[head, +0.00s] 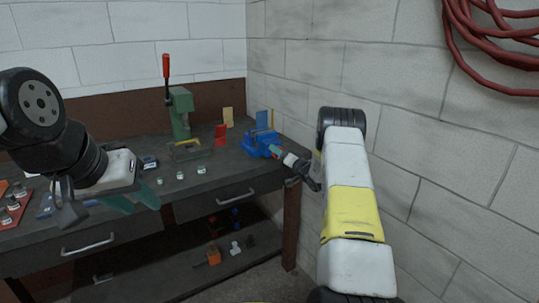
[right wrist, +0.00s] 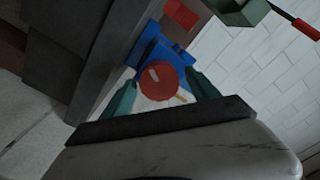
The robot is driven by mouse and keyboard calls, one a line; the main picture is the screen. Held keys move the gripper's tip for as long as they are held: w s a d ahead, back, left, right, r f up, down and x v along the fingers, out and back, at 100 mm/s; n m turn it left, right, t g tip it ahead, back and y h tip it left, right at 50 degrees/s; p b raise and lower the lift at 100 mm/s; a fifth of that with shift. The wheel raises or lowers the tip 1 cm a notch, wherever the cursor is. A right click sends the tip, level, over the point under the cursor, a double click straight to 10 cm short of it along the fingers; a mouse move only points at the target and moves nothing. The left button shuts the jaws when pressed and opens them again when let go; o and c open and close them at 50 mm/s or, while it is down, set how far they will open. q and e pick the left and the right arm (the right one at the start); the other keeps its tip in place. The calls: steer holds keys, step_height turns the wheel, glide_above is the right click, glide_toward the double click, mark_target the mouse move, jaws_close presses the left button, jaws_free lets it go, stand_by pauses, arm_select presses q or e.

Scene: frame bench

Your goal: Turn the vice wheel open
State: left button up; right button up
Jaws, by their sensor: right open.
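The blue vice (head: 262,138) stands at the right end of the dark bench, near the wall corner. Its round red wheel (right wrist: 158,80) with a pale mark faces the right wrist camera. My right gripper (right wrist: 161,84) is open, one teal finger on each side of the wheel; whether they touch it I cannot tell. In the head view the right gripper is small beside the vice, and the wheel is mostly hidden there. My left gripper (head: 140,204) is open and empty at the bench's front edge, far left of the vice.
A green press (head: 181,115) with a red-handled lever stands left of the vice. Red (head: 221,134) and yellow (head: 228,116) blocks sit between them. Several small jars lie along the front. Drawers and a lower shelf (head: 170,265) are below. A block wall (head: 410,130) bounds the right.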

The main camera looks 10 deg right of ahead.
steer(key=shift+w, duration=0.15)
steer(key=c, duration=1.4)
